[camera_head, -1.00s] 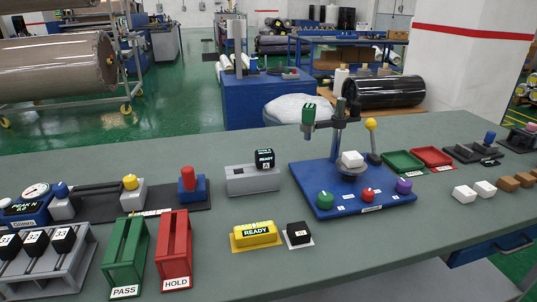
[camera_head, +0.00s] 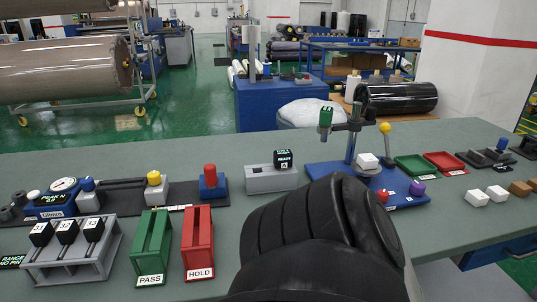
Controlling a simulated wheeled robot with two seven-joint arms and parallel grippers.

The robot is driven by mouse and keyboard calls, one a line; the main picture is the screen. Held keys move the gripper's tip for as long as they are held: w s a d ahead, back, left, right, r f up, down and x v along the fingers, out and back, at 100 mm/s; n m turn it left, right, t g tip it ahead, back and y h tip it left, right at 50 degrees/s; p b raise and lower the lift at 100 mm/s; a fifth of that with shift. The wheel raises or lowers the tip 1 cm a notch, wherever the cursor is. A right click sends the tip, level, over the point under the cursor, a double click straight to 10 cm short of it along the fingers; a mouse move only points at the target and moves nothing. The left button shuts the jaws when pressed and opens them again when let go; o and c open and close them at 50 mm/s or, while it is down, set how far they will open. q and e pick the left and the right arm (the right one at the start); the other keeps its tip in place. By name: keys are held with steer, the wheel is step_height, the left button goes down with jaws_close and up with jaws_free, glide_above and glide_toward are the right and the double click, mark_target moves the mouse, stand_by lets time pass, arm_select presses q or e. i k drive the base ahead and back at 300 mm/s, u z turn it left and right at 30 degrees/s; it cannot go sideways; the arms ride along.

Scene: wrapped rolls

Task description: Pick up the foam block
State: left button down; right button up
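A white block (camera_head: 367,160), which looks like foam, sits on the small round platform of the blue test stand (camera_head: 411,201). Two more white blocks lie on the bench at the right, one nearer (camera_head: 477,198) and one a little farther right (camera_head: 497,193). Brown blocks (camera_head: 520,188) lie beside them. I cannot tell by looks alone which white block is meant. A large black link of my own arm fills the bottom middle, in front of the stand's left part. No gripper fingers show in the head view.
A yellow-knobbed lever (camera_head: 385,128) and a clamp post (camera_head: 355,130) rise from the stand. Green (camera_head: 417,167) and red (camera_head: 446,162) trays lie right of it. PASS (camera_head: 152,245) and HOLD (camera_head: 198,240) holders stand at left.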

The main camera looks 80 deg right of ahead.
mark_target(367, 162)
steer(key=k, duration=1.3)
steer(key=z, duration=0.15)
